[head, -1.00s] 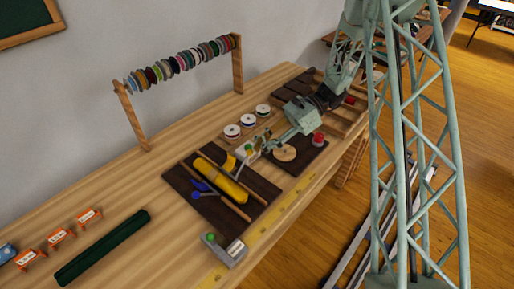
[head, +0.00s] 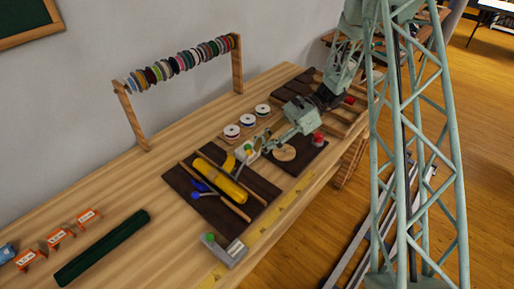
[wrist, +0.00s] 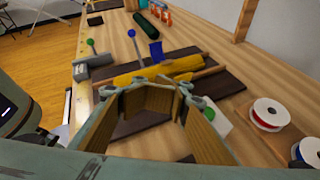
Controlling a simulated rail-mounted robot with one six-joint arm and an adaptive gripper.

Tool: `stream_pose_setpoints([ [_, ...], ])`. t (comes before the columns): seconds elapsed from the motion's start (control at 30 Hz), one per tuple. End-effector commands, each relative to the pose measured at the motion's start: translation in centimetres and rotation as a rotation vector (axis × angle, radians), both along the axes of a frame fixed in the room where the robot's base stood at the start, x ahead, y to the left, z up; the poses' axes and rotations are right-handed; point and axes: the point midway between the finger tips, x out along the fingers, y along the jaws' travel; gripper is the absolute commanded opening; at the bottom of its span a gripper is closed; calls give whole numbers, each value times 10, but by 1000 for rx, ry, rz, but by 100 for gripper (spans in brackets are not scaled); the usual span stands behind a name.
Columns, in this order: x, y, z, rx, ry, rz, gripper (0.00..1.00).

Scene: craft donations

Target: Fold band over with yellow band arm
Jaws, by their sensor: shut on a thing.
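A yellow roll (head: 220,181) lies on a dark board (head: 185,183) between two wooden rods; it also shows in the wrist view (wrist: 132,78). A curved yellow band arm (head: 230,163) stands at the roll's right end, and in the wrist view a yellow piece (wrist: 178,65) shows just beyond my fingertips. My gripper (wrist: 158,84) is at this end of the roll, its fingers closed in on the yellow band arm. The fingers hide most of the gripped part. In the head view my gripper (head: 264,150) is beside a small white box with coloured knobs.
A blue flag-like piece (wrist: 156,54) stands by the roll. A grey block with a green knob (head: 228,250) is near the front edge. Spools (head: 247,120) stand behind my gripper. A dark green bar (head: 103,247) lies on the left; bare table lies between it and the board.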

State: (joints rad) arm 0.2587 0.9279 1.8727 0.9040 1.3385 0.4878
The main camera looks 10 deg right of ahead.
Motion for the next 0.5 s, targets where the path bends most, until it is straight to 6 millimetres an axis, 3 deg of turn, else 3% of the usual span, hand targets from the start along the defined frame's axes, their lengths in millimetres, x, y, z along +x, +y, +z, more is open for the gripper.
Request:
stream_pose_setpoints([
  [0.27, -1, -9, -9, 0, 1, 0, 0],
  [0.5, 0, -29, -20, 0, -2, 3, 0],
])
